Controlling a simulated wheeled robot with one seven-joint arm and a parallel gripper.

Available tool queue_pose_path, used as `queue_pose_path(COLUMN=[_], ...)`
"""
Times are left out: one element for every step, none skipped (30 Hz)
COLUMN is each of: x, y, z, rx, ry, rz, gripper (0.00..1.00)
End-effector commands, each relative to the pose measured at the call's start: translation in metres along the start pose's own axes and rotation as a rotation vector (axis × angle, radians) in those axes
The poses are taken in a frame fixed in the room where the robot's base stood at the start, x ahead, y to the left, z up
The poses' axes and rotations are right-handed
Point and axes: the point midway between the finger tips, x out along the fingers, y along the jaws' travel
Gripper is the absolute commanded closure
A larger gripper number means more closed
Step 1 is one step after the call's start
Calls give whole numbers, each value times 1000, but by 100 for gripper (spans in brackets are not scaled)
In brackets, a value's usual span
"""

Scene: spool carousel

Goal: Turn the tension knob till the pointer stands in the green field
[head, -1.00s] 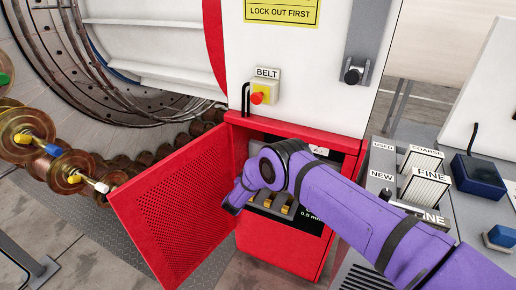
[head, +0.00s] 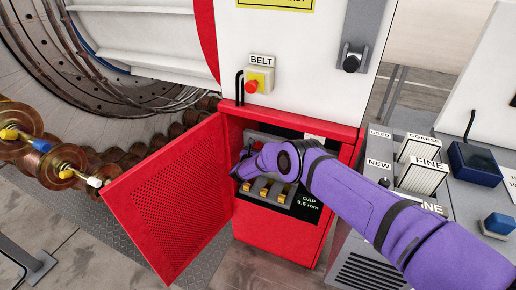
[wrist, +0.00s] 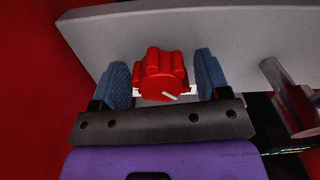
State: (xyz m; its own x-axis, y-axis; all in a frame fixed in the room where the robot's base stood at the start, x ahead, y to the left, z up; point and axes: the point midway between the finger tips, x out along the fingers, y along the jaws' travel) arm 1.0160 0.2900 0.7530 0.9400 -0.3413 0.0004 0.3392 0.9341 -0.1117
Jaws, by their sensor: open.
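The red tension knob (wrist: 163,75) sits on a grey panel (wrist: 220,30) in the wrist view. It has a lobed grip and a white line on its face. My gripper (wrist: 161,80) is open, with one blue-grey fingertip on each side of the knob. Small gaps seem to show between the pads and the knob, so I cannot tell of any contact. In the head view my purple arm reaches into the open red cabinet (head: 285,225), and the gripper (head: 245,160) is largely hidden there. No pointer scale or green field can be made out.
The perforated red door (head: 170,205) stands open at the left. Brass-coloured pieces (head: 263,192) and a gap label (head: 308,202) are below my wrist. A grey post (wrist: 285,85) stands right of the knob. A yellow box with a red button (head: 252,86) is above.

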Motion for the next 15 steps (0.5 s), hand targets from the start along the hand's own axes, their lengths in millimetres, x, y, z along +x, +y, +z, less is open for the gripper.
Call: queue_pose_path(x=[2,2,3,3,4,4,4,3,3,3,3,3,3,3,3], y=[0,0,0,0,0,0,0,0,0,0,0,0,0,0,0], z=[0,0,0,0,0,0,0,0,0,0,0,0,0,0,0], rx=[0,0,0,0,0,0,0,0,0,0,0,0,0,0,0], ry=[0,0,0,0,0,0,0,0,0,0,0,0,0,0,0], rz=[0,0,0,0,0,0,0,0,0,0,0,0,0,0,0], gripper=[31,31,31,31,31,31,31,31,31,31,33,42,49,56,65])
